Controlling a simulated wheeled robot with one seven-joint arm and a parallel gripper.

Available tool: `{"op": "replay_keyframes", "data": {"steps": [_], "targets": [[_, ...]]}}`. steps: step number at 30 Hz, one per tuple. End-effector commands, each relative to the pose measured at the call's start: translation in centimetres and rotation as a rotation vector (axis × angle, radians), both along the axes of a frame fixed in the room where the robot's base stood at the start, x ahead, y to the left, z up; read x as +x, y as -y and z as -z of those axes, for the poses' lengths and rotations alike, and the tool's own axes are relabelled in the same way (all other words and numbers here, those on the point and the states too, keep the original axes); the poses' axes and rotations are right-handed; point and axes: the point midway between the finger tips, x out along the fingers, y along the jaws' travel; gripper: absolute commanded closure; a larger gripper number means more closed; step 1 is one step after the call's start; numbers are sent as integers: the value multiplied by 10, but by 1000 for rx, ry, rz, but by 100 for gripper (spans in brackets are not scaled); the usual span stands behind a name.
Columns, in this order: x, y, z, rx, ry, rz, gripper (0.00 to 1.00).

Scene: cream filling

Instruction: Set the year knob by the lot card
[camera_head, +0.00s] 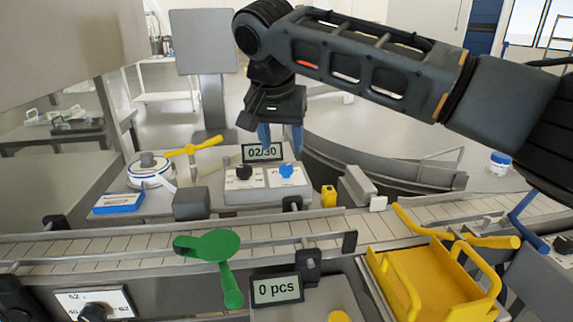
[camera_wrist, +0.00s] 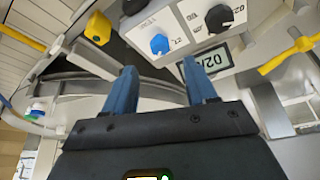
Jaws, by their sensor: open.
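The panel (camera_head: 262,194) on the far side of the conveyor carries a black knob (camera_head: 244,172) on the left and a blue knob (camera_head: 286,171) on the right. The display (camera_head: 262,152) behind them reads 02/30. In the wrist view the blue knob (camera_wrist: 160,43) and black knob (camera_wrist: 219,18) show beyond the fingertips, with the display (camera_wrist: 212,62) partly covered by a finger. The dial labels are too small to tell which knob is the year. My gripper (camera_head: 281,140) is open and empty above the panel, apart from both knobs. I cannot make out a lot card.
A yellow block (camera_head: 328,196) stands right of the panel. A yellow lever (camera_head: 205,145) and a blue-and-white box (camera_head: 119,202) are to the left. The conveyor (camera_head: 105,245) runs in front, with a green paddle (camera_head: 215,245) and a yellow tray (camera_head: 425,275) nearer.

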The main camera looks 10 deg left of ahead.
Motion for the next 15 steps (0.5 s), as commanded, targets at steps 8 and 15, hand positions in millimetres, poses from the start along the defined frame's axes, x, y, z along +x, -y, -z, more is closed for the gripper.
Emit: {"op": "replay_keyframes", "data": {"steps": [8,15], "targets": [[15,2,38,-2,-1,0,44],[25,3,62,-2,-1,-1,44]]}}
